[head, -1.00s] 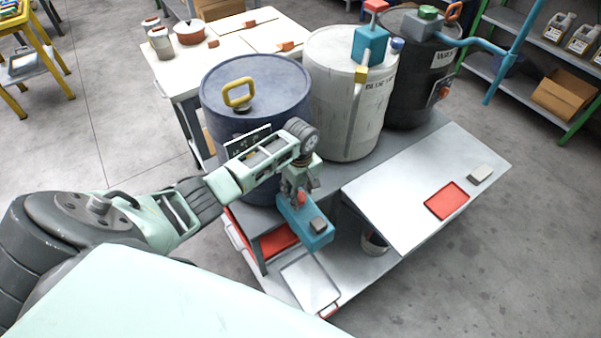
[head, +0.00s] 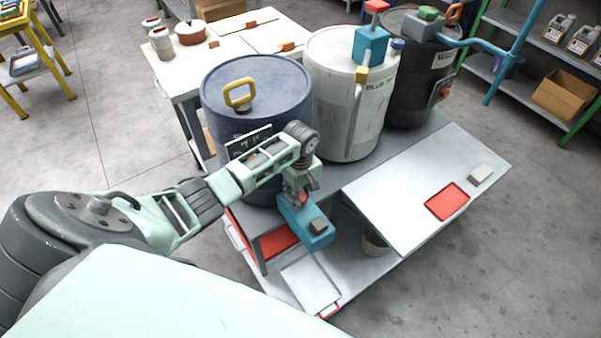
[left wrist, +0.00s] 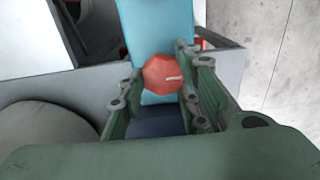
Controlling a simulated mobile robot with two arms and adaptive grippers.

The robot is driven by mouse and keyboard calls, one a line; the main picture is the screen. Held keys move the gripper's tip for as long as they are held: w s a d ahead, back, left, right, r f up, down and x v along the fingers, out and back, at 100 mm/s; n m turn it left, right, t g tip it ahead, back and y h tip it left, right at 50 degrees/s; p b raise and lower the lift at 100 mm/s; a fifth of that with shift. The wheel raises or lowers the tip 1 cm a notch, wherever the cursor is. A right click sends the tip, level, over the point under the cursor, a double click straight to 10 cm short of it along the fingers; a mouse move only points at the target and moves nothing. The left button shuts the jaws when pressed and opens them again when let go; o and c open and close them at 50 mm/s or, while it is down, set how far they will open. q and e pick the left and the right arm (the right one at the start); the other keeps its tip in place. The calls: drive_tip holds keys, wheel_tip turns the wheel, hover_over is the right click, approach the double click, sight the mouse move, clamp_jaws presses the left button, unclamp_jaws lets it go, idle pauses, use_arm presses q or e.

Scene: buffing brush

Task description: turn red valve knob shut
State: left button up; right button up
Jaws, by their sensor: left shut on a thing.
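The red valve knob (left wrist: 161,75) is an octagonal knob with a pale line on its face. It sits on the light blue valve body (left wrist: 158,25), which also shows in the head view (head: 303,222) at the front of the blue drum. In the left wrist view, my left gripper (left wrist: 160,78) has its fingers on both sides of the knob and is shut on it. In the head view, my left gripper (head: 300,188) is above the valve and hides most of the knob. My right gripper is not in view.
A dark blue drum (head: 255,90) with a yellow handle stands behind my gripper. A white drum (head: 345,110) and a black drum (head: 405,70) stand to its right. A sloped grey panel (head: 420,190) carries a red tray (head: 447,201) and a sponge-like block (head: 481,174).

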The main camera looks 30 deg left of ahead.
use_arm(q)
drive_tip(key=shift+w+d+r, duration=0.1)
drive_tip(key=shift+w+r, duration=0.05)
drive_tip(key=m+p, duration=0.2)
drive_tip(key=m, duration=0.1)
drive_tip(key=shift+d+r+p, duration=0.1)
drive_tip(key=shift+r+p, duration=0.05)
drive_tip(key=shift+p, duration=0.25)
drive_tip(key=m+p, duration=0.2)
drive_tip(key=m, duration=0.2)
drive_tip(key=shift+d+m, duration=0.15)
drive_tip(key=shift+m, duration=0.25)
drive_tip(key=m+p, duration=0.1)
drive_tip(key=m, duration=0.4)
drive_tip(key=shift+d, duration=0.1)
drive_tip(key=m, duration=0.3)
drive_tip(key=m+p, duration=0.1)
drive_tip(key=shift+s+f+m, duration=0.25)
drive_tip(key=shift+m, duration=0.15)
drive_tip(key=shift+s+m, duration=0.1)
drive_tip(key=shift+m, duration=0.2)
drive_tip(key=o, duration=1.1)
drive_tip(key=shift+c, duration=0.2)
